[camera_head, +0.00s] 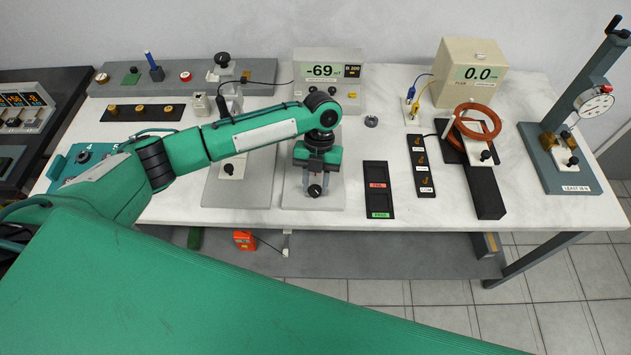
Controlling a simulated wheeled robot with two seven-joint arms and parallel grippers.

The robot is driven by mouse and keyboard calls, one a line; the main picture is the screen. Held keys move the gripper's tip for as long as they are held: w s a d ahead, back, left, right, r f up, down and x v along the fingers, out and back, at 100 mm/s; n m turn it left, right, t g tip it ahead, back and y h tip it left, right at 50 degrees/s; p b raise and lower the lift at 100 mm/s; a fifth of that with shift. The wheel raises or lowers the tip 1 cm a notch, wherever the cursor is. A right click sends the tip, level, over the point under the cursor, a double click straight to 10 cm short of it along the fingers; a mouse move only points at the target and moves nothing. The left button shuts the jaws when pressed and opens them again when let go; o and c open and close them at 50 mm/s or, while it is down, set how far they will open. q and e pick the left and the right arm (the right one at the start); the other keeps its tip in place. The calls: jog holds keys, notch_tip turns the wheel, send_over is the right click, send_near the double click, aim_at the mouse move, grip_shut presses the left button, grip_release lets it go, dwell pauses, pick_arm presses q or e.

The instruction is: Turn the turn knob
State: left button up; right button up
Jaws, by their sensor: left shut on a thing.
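A small black turn knob (316,190) sits at the front of a grey-based device (300,200) in the middle of the table. My left gripper (316,182) reaches in from the left and points down at this device. Its fingers are shut on the turn knob, as far as I can make out. My right gripper is not in view.
A meter reading -69 (325,71) stands behind the gripper. A black tray with red and green labels (377,206) lies to its right. A grey unit with another black knob (229,170) lies to its left, partly under my arm. Bare white tabletop shows near the front edge.

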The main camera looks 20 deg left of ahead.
pick_arm(q)
jog(key=o, duration=0.8)
jog(key=shift+o, duration=0.9)
jog(key=b+v, duration=0.3)
jog(key=v, duration=1)
jog(key=shift+r, duration=0.45)
jog(key=shift+w, duration=0.1)
